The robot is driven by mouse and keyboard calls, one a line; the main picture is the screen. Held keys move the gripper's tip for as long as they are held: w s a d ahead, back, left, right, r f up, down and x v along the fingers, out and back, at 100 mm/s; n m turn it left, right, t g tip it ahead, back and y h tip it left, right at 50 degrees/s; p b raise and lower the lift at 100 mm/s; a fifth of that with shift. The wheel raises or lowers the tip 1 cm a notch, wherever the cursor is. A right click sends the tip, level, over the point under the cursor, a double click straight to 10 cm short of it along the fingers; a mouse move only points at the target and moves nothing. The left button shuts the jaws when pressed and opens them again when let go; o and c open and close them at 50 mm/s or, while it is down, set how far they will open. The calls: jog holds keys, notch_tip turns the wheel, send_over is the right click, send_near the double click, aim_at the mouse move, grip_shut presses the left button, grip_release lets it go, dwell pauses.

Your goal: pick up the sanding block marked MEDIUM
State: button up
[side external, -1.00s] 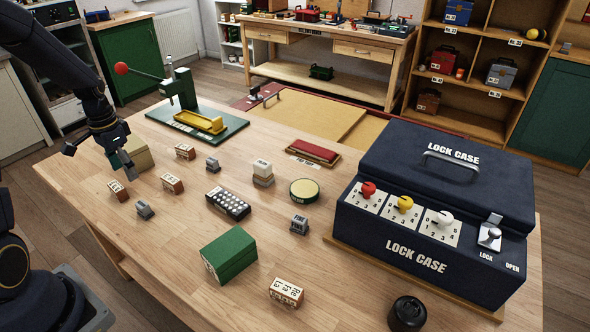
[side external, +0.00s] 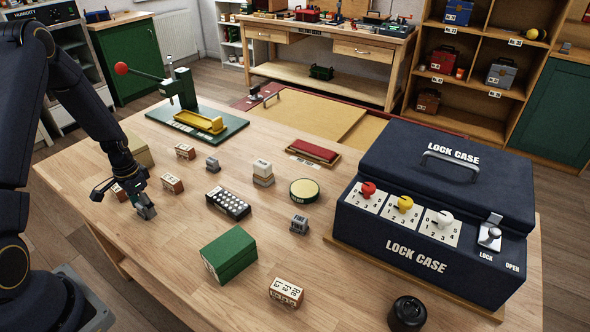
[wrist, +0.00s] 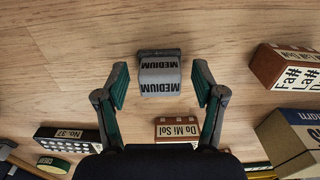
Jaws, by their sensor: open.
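The sanding block marked MEDIUM (wrist: 160,76) is a small grey block with dark lettering on its top and side. In the wrist view it stands on the wood table between my gripper's open fingers (wrist: 160,88), with a gap on each side. In the side external view my gripper (side external: 143,208) is low over the table's left part, at the block (side external: 147,212), which it partly hides. My gripper is open and holds nothing.
Near my gripper are a Do Mi Sol block (wrist: 177,129), a Fa# La# block (wrist: 284,68) and a cardboard box (wrist: 290,140). A black button strip (side external: 228,204), a green box (side external: 229,254) and the lock case (side external: 435,215) stand further right. Bare table lies in front.

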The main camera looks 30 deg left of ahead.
jog(key=c, duration=1.2)
jog(key=shift+r, duration=0.15)
jog(key=shift+c, duration=0.2)
